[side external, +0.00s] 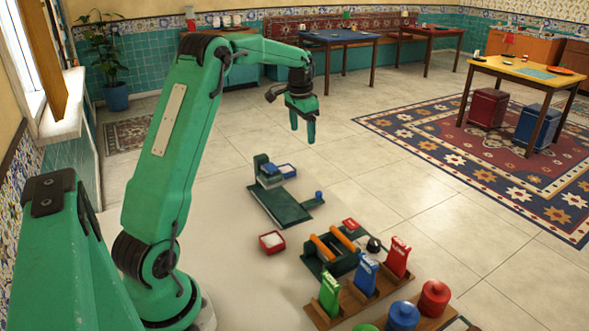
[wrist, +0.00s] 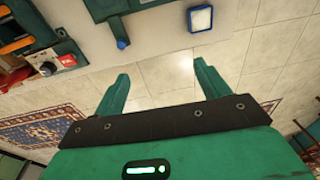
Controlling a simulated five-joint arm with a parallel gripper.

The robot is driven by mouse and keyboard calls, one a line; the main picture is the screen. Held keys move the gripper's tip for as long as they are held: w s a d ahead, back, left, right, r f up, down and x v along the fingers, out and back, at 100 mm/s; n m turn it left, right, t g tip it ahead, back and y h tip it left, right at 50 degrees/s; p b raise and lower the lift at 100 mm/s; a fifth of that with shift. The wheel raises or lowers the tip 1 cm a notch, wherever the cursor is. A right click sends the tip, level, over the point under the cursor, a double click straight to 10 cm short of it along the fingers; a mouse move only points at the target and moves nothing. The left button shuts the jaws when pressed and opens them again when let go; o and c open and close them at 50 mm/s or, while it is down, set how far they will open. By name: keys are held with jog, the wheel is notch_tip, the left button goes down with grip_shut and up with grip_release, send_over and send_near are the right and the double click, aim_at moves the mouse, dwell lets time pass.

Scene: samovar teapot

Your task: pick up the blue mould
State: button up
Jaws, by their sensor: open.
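The blue mould (side external: 287,170) is a small square dish with a blue rim and a pale inside. It sits on the pale worktop, just behind the dark green press in the side view. In the wrist view the blue mould (wrist: 201,18) lies near the top edge, close to the worktop's edge. My gripper (side external: 304,131) is open and empty, pointing down, high above and beyond the mould. In the wrist view my gripper's two fingers (wrist: 162,86) are spread apart with only floor between them.
The green press (side external: 280,205) has a blue knob (side external: 319,196). A red mould (side external: 272,242) with pale contents lies in front. Air around my gripper is clear.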

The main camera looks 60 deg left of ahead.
jog(key=g, duration=0.1)
send_near(283, 166)
jog(key=s+d, duration=0.1)
jog(key=d, duration=0.1)
jog(key=shift+h, duration=0.3)
jog(key=shift+s+f, duration=0.15)
jog(key=shift+f, duration=4)
jog(key=c, duration=1.1)
jog(key=shift+o, duration=0.2)
jog(key=shift+r, duration=0.2)
jog(key=shift+r, duration=0.5)
notch_tip(283, 166, up, 3)
jog(key=shift+d+r, duration=0.1)
jog(key=w+d+r, duration=0.2)
jog(key=d+r, duration=0.4)
jog(key=d, duration=0.5)
jog(key=shift+r, duration=0.25)
